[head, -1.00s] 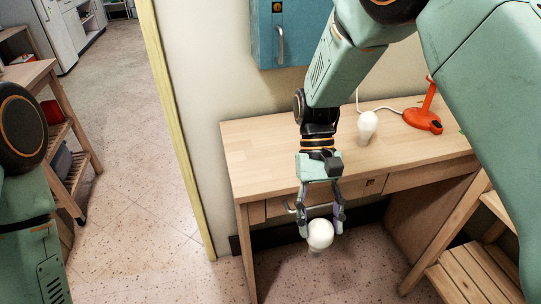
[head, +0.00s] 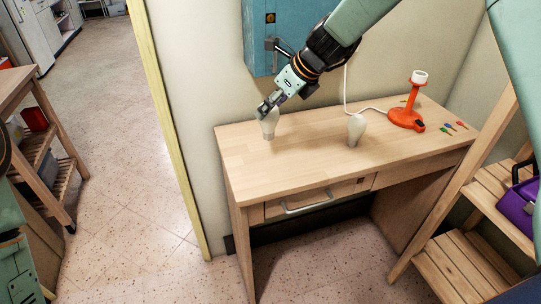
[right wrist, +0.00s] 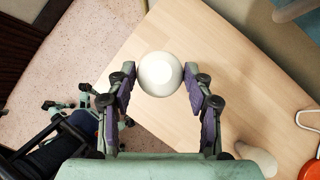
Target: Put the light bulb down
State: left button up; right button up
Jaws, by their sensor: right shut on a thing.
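My right gripper (head: 265,108) is shut on a white light bulb (head: 269,126), over the left rear part of the wooden desk (head: 290,165). The bulb is roughly upright, its narrow end down. I cannot tell whether it touches the desktop. In the right wrist view the bulb (right wrist: 159,73) sits between the fingertips of the gripper (right wrist: 160,85). A second bulb (head: 356,130) stands on the desk to the right, apart from the gripper. My left gripper is out of view.
An orange lamp (head: 408,112) with a white top stands at the desk's right rear, its white cord running to the wall. Small coloured items (head: 455,126) lie beside it. A blue cabinet (head: 262,35) hangs behind my gripper. The desk's front middle is clear.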

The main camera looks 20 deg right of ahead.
jog(key=d+r+m, duration=0.1)
jog(key=d+r+m+h, duration=0.1)
jog(key=shift+w+m+t, duration=0.3)
jog(key=shift+w+t, duration=0.05)
jog(key=shift+t, duration=0.05)
jog(key=shift+w+h, duration=0.15)
jog(key=shift+h, duration=0.15)
jog(key=f, duration=0.1)
jog(key=f+b, duration=0.1)
jog(key=f, duration=0.1)
jog(key=f+b, duration=0.1)
jog(key=shift+w+a+f, duration=0.15)
jog(key=shift+w+a, duration=0.1)
jog(key=shift+a, duration=0.05)
jog(key=shift+s+d+f, duration=0.1)
jog(key=shift+d+f, duration=0.15)
jog(key=shift+f, duration=0.35)
notch_tip(320, 180, down, 5)
jog(key=b, duration=0.3)
jog(key=shift+s+a+r, duration=0.1)
jog(key=shift+r, duration=0.05)
jog(key=o, duration=1.6)
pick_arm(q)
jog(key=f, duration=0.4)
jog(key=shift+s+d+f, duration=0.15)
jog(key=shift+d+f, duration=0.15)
